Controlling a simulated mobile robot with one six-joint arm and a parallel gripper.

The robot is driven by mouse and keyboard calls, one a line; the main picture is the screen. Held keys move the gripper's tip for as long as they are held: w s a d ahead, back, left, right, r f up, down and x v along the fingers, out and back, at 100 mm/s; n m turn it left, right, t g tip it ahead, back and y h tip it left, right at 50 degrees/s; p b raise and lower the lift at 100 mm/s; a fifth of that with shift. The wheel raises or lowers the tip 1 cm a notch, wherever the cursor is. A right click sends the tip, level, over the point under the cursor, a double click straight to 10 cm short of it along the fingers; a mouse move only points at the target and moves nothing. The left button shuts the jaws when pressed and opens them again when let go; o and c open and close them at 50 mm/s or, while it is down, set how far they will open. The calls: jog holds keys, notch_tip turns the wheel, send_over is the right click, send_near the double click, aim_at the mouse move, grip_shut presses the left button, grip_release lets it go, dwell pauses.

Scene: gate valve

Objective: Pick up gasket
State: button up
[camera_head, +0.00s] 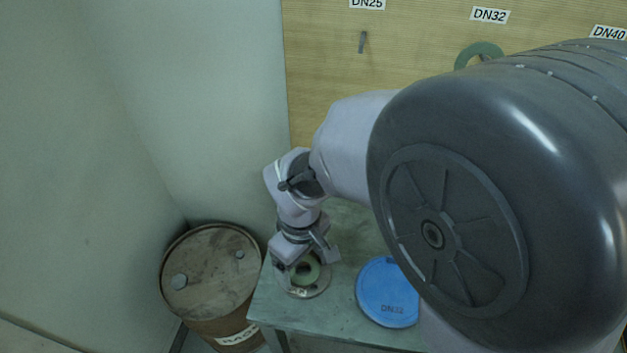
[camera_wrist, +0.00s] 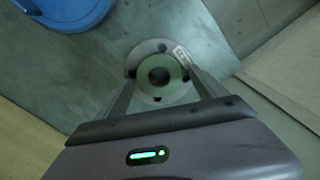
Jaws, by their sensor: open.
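A green ring gasket (camera_wrist: 160,73) lies on a grey round flange (camera_wrist: 147,50) with bolt holes, on the table. It also shows in the head view (camera_head: 304,270), partly hidden by my gripper. My gripper (camera_wrist: 165,88) is open, with its two fingers reaching down toward either side of the gasket. In the head view my gripper (camera_head: 306,256) is just above the flange. I cannot tell whether the fingers touch the gasket. A second green gasket (camera_head: 478,50) hangs on the wooden board under the DN32 label, partly hidden by my arm.
A blue round DN32 cover (camera_head: 388,292) lies on the green-grey table (camera_head: 338,318), right of the flange. A rusty barrel (camera_head: 212,272) stands left of the table. The board (camera_head: 330,70) has an empty hook under DN25. The wall is close on the left.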

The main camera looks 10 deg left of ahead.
jog(key=shift+f, duration=0.1)
dwell(0.3)
jog(key=c, duration=1.4)
jog(key=shift+r+p, duration=0.45)
jog(key=r+p, duration=0.1)
jog(key=r, duration=0.2)
jog(key=shift+s+d+p, duration=0.15)
jog(key=shift+s+p, duration=0.2)
jog(key=shift+p, duration=0.05)
jog(key=s+d, duration=0.1)
jog(key=s, duration=0.2)
jog(key=s+d+p, duration=0.1)
jog(key=s, duration=0.1)
jog(key=s+d+r, duration=0.1)
jog(key=s, duration=0.2)
jog(key=shift+s, duration=0.3)
jog(key=s+d+b, duration=0.2)
jog(key=s+b, duration=0.3)
jog(key=shift+s, duration=0.4)
